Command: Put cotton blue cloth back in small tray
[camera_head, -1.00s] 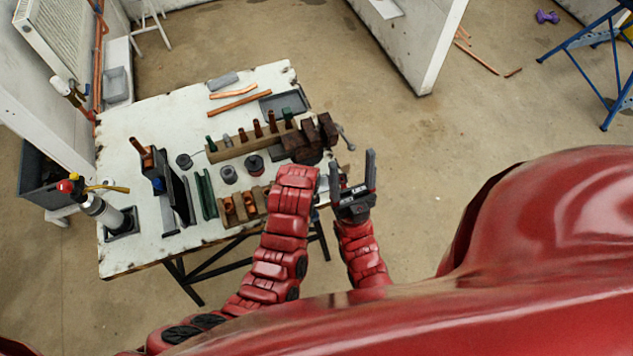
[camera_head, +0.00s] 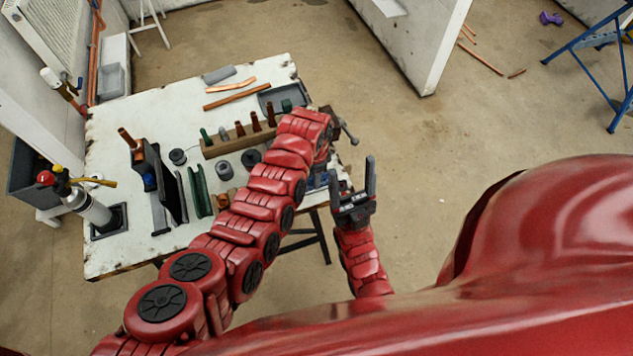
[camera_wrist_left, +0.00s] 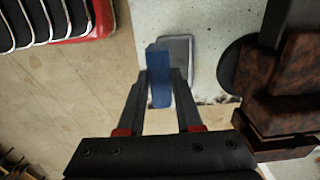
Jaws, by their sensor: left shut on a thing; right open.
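My left gripper (camera_wrist_left: 158,88) is shut on the blue cloth (camera_wrist_left: 158,75), which hangs as a narrow upright strip between the fingers in the left wrist view. A small grey tray (camera_wrist_left: 181,52) lies on the white table just behind and beside the cloth in that view, near a table corner. I cannot tell whether cloth and tray touch. In the head view my left forearm covers the left gripper; a patch of blue shows beside it near the table's right edge. My right gripper (camera_head: 353,185) is open and empty, off the table's right side.
A dark brown vise (camera_wrist_left: 285,95) stands close to the right of the tray in the left wrist view. The table (camera_head: 125,115) also carries a wooden rack (camera_head: 222,147), a gas torch (camera_head: 92,207) and another grey tray (camera_head: 270,97) at its back right.

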